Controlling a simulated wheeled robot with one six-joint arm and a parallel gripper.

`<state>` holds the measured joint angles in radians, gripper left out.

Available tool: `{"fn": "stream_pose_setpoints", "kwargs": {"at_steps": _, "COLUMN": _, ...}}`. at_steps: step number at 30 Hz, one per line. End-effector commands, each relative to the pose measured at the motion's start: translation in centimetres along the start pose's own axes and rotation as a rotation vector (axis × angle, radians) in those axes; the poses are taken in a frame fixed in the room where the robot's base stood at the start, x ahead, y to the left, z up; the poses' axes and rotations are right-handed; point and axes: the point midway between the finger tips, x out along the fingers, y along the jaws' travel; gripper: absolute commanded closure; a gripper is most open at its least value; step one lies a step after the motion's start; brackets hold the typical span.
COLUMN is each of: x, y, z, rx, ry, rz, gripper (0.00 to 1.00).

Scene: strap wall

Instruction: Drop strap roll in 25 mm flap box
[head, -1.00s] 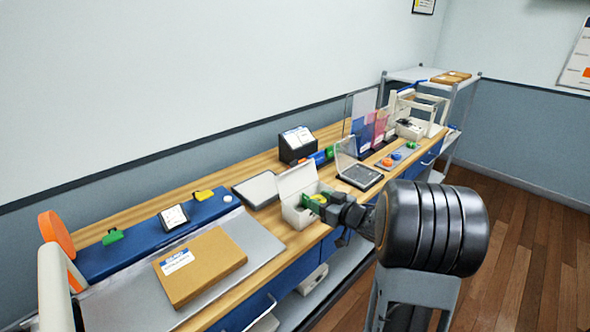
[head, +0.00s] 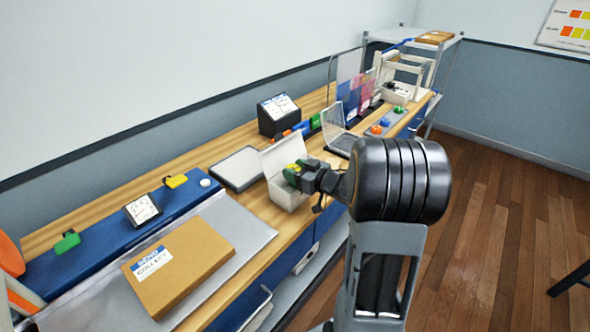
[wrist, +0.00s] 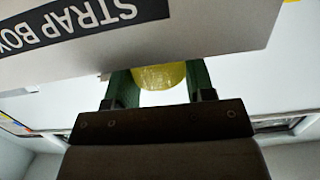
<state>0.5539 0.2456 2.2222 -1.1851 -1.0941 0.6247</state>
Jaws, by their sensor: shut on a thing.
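A white box (head: 286,197) with its lid standing open is on the bench's front edge. My gripper (head: 296,173) is at this box, its fingertips over the opening. In the wrist view my gripper's two green fingers (wrist: 158,84) are shut on a yellow strap roll (wrist: 160,77). A white panel with a dark "STRAP BOX" label (wrist: 85,22) hides part of the roll there. In the head view the roll is only a small yellow patch between the fingers. I cannot tell whether it touches the box. No 25 mm mark is readable.
A grey pad (head: 237,168) lies left of the box and a black label stand (head: 279,117) is behind it. A case with a clear raised lid (head: 342,142) stands to the right. A brown parcel (head: 182,268) lies at front left.

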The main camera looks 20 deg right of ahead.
Motion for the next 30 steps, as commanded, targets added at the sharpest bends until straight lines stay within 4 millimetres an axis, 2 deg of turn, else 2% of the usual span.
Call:
{"fn": "stream_pose_setpoints", "kwargs": {"at_steps": 1, "x": 0.13, "y": 0.03, "z": 0.98, "rx": 0.0, "ry": 0.0, "rz": 0.001, "gripper": 0.73}}
{"fn": "stream_pose_setpoints", "kwargs": {"at_steps": 3, "x": 0.17, "y": 0.05, "z": 1.38, "rx": 0.0, "ry": 0.0, "rz": 0.001, "gripper": 0.73}}
{"fn": "stream_pose_setpoints", "kwargs": {"at_steps": 13, "x": 0.15, "y": 0.1, "z": 1.47, "rx": 0.0, "ry": 0.0, "rz": 0.002, "gripper": 0.73}}
{"fn": "stream_pose_setpoints", "kwargs": {"at_steps": 14, "x": 0.15, "y": 0.1, "z": 1.47, "rx": 0.0, "ry": 0.0, "rz": 0.002, "gripper": 0.49}}
{"fn": "stream_pose_setpoints", "kwargs": {"at_steps": 21, "x": 0.15, "y": 0.1, "z": 1.47, "rx": 0.0, "ry": 0.0, "rz": 0.002, "gripper": 0.26}}
{"fn": "stream_pose_setpoints", "kwargs": {"at_steps": 23, "x": 0.15, "y": 0.1, "z": 1.47, "rx": 0.0, "ry": 0.0, "rz": 0.002, "gripper": 0.21}}
{"fn": "stream_pose_setpoints", "kwargs": {"at_steps": 30, "x": 0.05, "y": 0.11, "z": 1.48, "rx": 0.0, "ry": 0.0, "rz": 0.003, "gripper": 0.21}}
